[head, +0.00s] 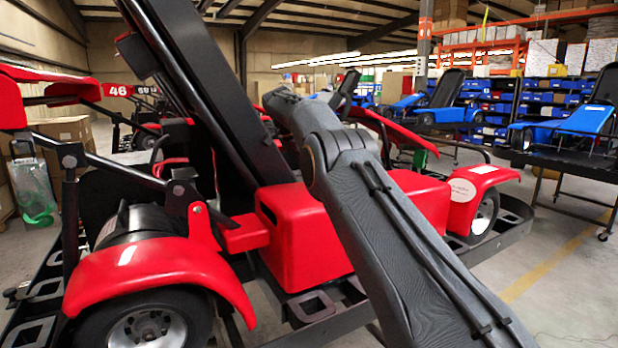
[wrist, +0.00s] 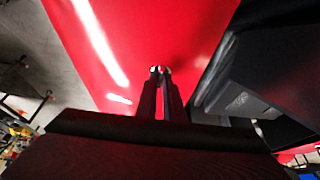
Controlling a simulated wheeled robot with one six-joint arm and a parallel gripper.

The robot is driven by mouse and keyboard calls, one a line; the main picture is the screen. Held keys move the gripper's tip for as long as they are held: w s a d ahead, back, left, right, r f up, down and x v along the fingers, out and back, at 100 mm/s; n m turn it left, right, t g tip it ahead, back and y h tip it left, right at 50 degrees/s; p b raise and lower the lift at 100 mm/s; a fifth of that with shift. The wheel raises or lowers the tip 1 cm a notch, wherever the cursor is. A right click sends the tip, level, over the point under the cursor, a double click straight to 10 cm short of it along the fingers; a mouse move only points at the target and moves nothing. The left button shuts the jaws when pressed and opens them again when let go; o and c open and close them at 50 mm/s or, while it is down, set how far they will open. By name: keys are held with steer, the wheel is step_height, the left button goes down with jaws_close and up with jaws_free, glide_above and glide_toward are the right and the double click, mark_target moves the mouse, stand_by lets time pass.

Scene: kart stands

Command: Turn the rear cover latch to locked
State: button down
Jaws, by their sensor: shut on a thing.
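My gripper (wrist: 160,73) shows in the middle of the wrist view, its two dark fingers close together against a glossy red panel (wrist: 130,35). The fingertips are shut on a small part, which I take to be the rear cover latch; the fingers hide most of it, so its turned position cannot be told.
A black tilted panel of the kart (head: 190,80) rises close to my arm. Black bodywork (wrist: 260,85) lies right of the fingers in the wrist view. Blue karts (head: 570,125) stand on stands at the right. The floor (head: 560,250) at the right is clear.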

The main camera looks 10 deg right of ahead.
steer(key=c, duration=1.9)
jaws_free()
steer(key=shift+o, duration=0.2)
